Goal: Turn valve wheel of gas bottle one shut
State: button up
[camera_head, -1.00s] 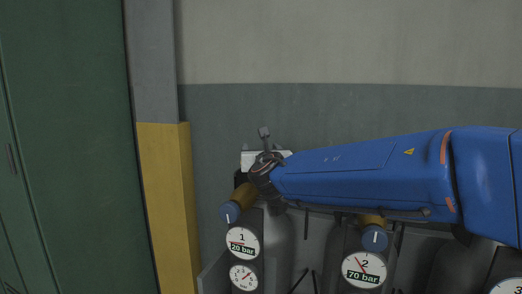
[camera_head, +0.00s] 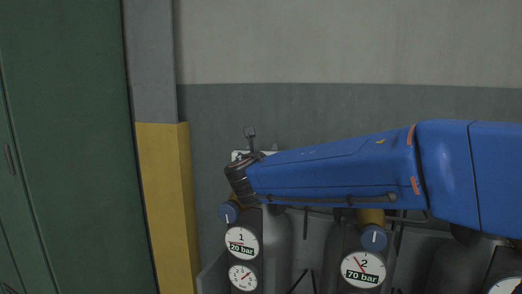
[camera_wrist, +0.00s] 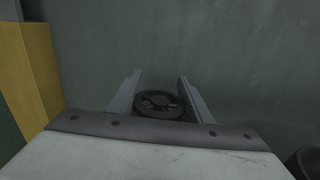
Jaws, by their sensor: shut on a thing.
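The valve wheel (camera_wrist: 158,103) is dark and round with spokes. In the wrist view it sits between the two grey fingers of my gripper (camera_wrist: 160,77), which is shut on it at opposite sides of the rim. Gas bottle one (camera_head: 279,240) is a grey cylinder behind a round gauge (camera_head: 241,242) marked 1 and 20 bar. In the head view my wrist is above this bottle and hides its top, the wheel and my fingers.
A blue knob (camera_head: 229,212) is close below my wrist. Bottle two's gauge (camera_head: 363,269), marked 70 bar, and its blue knob (camera_head: 373,238) are to the right, under my arm.

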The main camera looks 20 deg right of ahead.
jog(key=m+g+h, duration=0.2)
jog(key=h, duration=0.1)
jog(key=d+m+g+h, duration=0.1)
jog(key=h, duration=0.1)
jog(key=shift+s+m, duration=0.25)
jog(key=shift+m, duration=0.15)
jog(key=m+g+h, duration=0.1)
jog(key=g+h, duration=0.1)
jog(key=m+g, duration=0.1)
jog(key=shift+s+d+m+h, duration=0.25)
jog(key=shift+s+m+h, duration=0.05)
jog(key=shift+s+h, duration=0.1)
jog(key=m+g, duration=0.1)
jog(key=m+g+h, duration=0.1)
jog(key=g, duration=0.1)
jog(key=s+m+g+h, duration=0.1)
jog(key=shift+d+g, duration=0.3)
jog(key=shift+g, duration=0.1)
jog(key=shift+s+d+m+g+h, duration=0.15)
jog(key=shift+m+g+h, duration=0.1)
jog(key=shift+m+g, duration=0.4)
jog(key=shift+s+a+m+g+h, duration=0.1)
jog(key=shift+s+m+g+h, duration=0.1)
jog(key=shift+m+g, duration=0.5)
jog(key=shift+s+d+m+g+h, duration=0.15)
jog(key=shift+m+g+h, duration=0.15)
jog(key=shift+g, duration=0.65)
jog(key=shift+m+g, duration=0.25)
jog(key=shift+g, duration=0.05)
